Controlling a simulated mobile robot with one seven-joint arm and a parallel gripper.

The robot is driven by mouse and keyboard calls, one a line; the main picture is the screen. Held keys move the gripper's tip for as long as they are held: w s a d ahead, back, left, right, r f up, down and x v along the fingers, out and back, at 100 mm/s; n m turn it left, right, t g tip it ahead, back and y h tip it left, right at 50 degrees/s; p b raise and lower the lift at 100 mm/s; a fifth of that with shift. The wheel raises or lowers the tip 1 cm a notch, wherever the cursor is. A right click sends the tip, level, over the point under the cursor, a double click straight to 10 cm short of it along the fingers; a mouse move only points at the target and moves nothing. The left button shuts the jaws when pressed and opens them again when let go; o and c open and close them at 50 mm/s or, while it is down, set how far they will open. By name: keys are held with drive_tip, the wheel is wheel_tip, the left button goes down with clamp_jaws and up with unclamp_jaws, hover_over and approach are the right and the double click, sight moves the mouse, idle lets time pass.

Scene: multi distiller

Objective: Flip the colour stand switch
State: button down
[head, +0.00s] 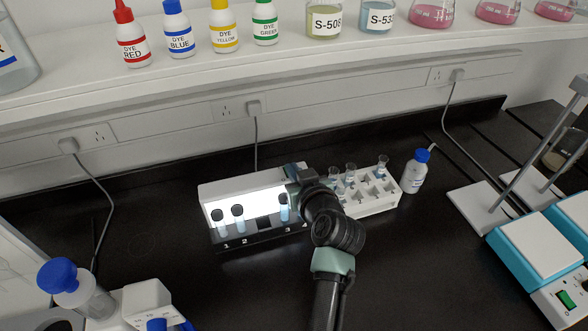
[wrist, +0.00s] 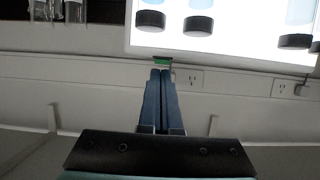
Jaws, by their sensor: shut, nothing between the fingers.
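The colour stand (head: 235,187) is a white box with a brightly lit front panel, standing on the black bench left of my arm. Capped vials (head: 238,217) stand in its numbered front base. In the wrist view, which looks upside down, the lit panel (wrist: 235,35) fills the upper right. A small green switch (wrist: 163,60) in a dark frame shows beside the panel's corner. My gripper (wrist: 161,72) is shut and empty, its blue fingertips right at the switch. I cannot tell if they touch it. In the head view my gripper (head: 293,171) is at the stand's top right, and my wrist hides its right end.
A white rack (head: 373,197) with glass tubes stands close right of the stand, near my wrist. A blue-capped bottle (head: 415,172) stands beyond it. Dye bottles (head: 180,35) line the shelf above. Wall plugs and cables are behind. The bench in front of the stand is clear.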

drive_tip(key=shift+s+f+b, duration=0.2)
drive_tip(key=shift+f+b, duration=0.35)
drive_tip(key=shift+b, duration=0.4)
drive_tip(key=shift+r+p, duration=0.5)
drive_tip(key=shift+r, duration=0.35)
drive_tip(key=r+p+v, duration=0.1)
drive_tip(key=v, duration=1)
